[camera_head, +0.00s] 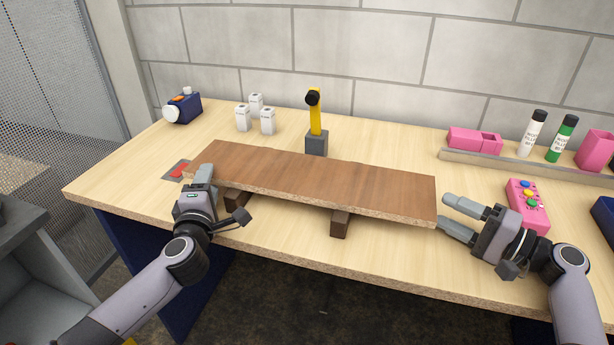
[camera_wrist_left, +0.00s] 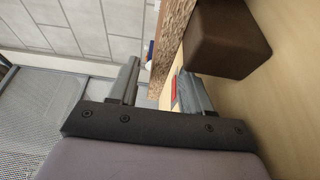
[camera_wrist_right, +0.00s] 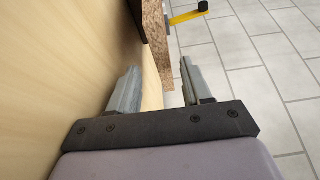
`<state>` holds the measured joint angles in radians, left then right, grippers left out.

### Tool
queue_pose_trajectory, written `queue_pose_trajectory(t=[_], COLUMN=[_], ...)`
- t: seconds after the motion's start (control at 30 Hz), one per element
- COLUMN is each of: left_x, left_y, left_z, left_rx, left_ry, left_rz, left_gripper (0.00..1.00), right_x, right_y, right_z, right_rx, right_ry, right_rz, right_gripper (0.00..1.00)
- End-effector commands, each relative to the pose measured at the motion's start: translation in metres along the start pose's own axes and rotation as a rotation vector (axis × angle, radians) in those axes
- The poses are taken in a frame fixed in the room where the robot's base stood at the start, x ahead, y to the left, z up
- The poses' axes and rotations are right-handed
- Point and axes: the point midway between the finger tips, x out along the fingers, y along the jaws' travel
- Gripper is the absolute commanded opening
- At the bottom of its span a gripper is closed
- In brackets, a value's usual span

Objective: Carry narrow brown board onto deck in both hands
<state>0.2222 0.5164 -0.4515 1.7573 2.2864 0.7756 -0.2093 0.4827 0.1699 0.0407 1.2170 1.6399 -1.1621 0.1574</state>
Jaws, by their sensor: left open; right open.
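The narrow brown board (camera_head: 315,180) lies flat, raised above the table on two dark brown blocks, a right one (camera_head: 340,224) and a mostly hidden left one (camera_head: 236,199). My left gripper (camera_head: 204,180) is open at the board's left end; one finger shows above the board. The left wrist view shows the board's edge (camera_wrist_left: 172,42) in line with the gap between the fingers. My right gripper (camera_head: 442,210) is open just off the board's right end. In the right wrist view the board's end (camera_wrist_right: 154,45) lies ahead, between the finger lines. I cannot tell which surface is the deck.
Behind the board stand a yellow-and-black post on a grey base (camera_head: 316,143) and white bottles (camera_head: 268,121). A blue device (camera_head: 183,107) is at back left. A pink button box (camera_head: 527,205) stands close to my right gripper. A ledge (camera_head: 500,163) holds pink boxes and tubes.

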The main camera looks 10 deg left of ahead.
Motion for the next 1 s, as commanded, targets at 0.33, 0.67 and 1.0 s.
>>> queue_pose_trajectory(t=[0.33, 0.67, 1.0], left_x=[0.042, 0.049, 0.048], left_y=[0.001, 0.000, 0.001], left_z=[0.000, 0.000, 0.000], left_rx=[-0.001, 0.000, 0.000], left_ry=[0.001, -0.001, 0.000], left_rz=[0.001, 0.000, 0.000], left_gripper=[0.49, 0.49, 0.00], right_x=[0.054, 0.063, 0.063], right_y=[-0.004, -0.003, -0.003], right_z=[0.000, 0.000, 0.000], right_rx=[-0.004, -0.004, -0.004], right_ry=[-0.001, -0.001, -0.001], right_rz=[-0.003, -0.002, -0.002], right_gripper=[0.49, 0.49, 0.00])
